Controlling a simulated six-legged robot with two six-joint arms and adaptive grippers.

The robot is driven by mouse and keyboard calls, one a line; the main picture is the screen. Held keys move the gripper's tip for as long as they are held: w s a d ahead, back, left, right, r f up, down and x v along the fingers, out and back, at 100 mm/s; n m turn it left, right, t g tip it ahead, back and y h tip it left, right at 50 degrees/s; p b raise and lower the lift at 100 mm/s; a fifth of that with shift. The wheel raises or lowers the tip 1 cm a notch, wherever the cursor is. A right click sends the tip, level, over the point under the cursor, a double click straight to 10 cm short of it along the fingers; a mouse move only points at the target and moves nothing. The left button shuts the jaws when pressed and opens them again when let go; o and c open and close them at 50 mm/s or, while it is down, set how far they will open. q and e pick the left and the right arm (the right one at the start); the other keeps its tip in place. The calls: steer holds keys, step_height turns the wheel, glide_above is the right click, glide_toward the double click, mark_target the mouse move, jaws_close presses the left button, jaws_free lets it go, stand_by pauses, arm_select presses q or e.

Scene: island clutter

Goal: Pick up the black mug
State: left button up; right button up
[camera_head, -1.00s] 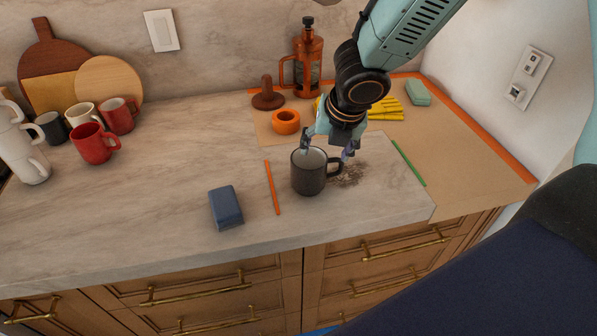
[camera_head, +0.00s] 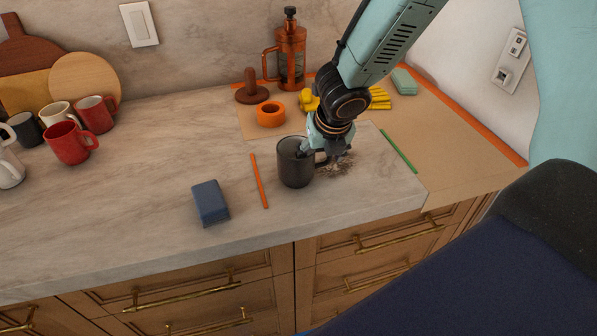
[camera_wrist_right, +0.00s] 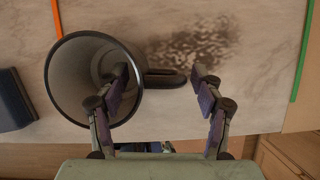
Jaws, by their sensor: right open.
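The black mug (camera_head: 293,166) stands upright on the marble counter, its handle pointing right. In the right wrist view the mug (camera_wrist_right: 62,80) is seen from above, empty inside, with its handle (camera_wrist_right: 165,79) between my fingers. My right gripper (camera_head: 325,157) is at the mug's handle side. In the right wrist view the right gripper (camera_wrist_right: 160,80) is open, one finger over or inside the mug's opening and the other beyond the handle. I cannot tell whether either finger touches the mug. My left gripper is not in view.
Behind stand an orange tape roll (camera_head: 270,114) and a French press (camera_head: 290,55). Red mugs (camera_head: 68,143) stand far left.

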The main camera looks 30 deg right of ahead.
steer(key=shift+w+a+f, duration=0.1)
steer(key=shift+f, duration=0.1)
steer(key=shift+c, duration=0.2)
steer(key=shift+c, duration=0.6)
jaws_close()
